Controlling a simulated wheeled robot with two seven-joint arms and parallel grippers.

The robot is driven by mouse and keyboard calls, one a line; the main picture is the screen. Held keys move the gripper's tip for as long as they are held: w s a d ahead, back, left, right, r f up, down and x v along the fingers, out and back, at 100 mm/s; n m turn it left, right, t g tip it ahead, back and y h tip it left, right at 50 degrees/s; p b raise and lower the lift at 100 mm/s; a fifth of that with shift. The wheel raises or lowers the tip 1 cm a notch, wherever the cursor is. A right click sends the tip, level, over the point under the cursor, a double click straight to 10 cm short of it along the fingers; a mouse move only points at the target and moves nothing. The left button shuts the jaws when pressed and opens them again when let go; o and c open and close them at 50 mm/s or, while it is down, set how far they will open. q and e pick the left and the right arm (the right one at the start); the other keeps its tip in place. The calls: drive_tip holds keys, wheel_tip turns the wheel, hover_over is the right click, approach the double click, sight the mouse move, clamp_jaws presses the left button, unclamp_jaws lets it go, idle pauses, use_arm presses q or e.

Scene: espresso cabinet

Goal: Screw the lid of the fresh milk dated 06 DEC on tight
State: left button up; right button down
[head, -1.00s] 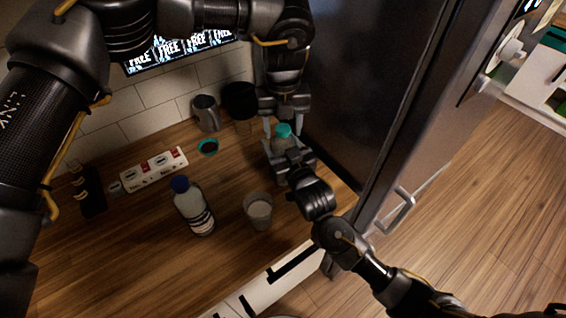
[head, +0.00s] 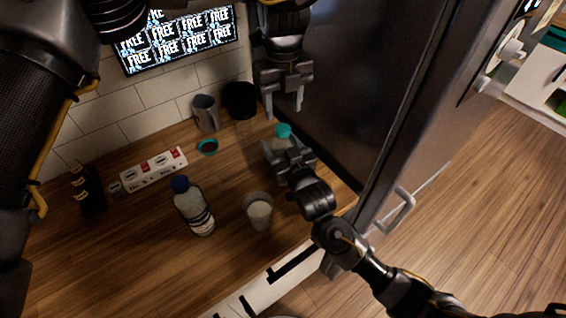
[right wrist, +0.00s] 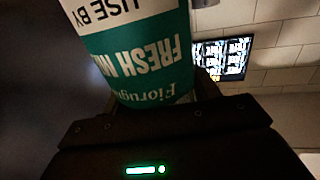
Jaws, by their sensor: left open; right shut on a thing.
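My right gripper (head: 279,150) is shut on this bottle from the front, below the lid.
A blue-capped bottle (head: 194,208) and a glass (head: 259,211) stand to the left. The tall dark cabinet (head: 370,90) bounds the right.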

sight(283, 128)
use_arm(q)
drive_tip(key=shift+r+n, duration=0.7)
drive_tip(key=shift+n, duration=0.4)
drive_tip(key=shift+f, duration=4.05)
drive_tip(key=c, duration=1)
drive_tip(key=shift+m, duration=0.7)
drive_tip(key=o, duration=1.2)
drive_tip(key=shift+s, duration=0.1)
